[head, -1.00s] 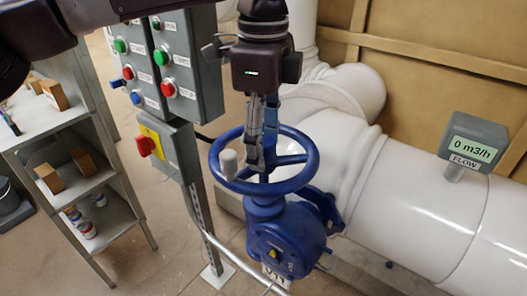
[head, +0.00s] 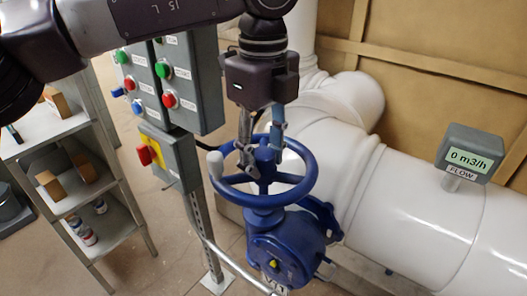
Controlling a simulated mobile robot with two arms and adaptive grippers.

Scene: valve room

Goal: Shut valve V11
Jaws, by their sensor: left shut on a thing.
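Valve V11 is a blue valve with a blue handwheel (head: 301,187) on top and a blue gearbox body (head: 290,248) below. A white knob (head: 215,164) stands on the left of the wheel rim. The label under the body is partly cut off by the lower picture edge. My left gripper (head: 261,158) points down over the wheel from above, and its two fingers are shut on the wheel near its hub and spokes. The fingers hide part of the hub and far rim. My right gripper is not in view.
A flow meter (head: 469,155) on the white pipe (head: 410,215) reads 0 m3/h. Grey button boxes (head: 205,85) and a yellow-red switch box (head: 172,158) stand close left of the wheel. A grey shelf (head: 75,198) with boxes and cans is at far left.

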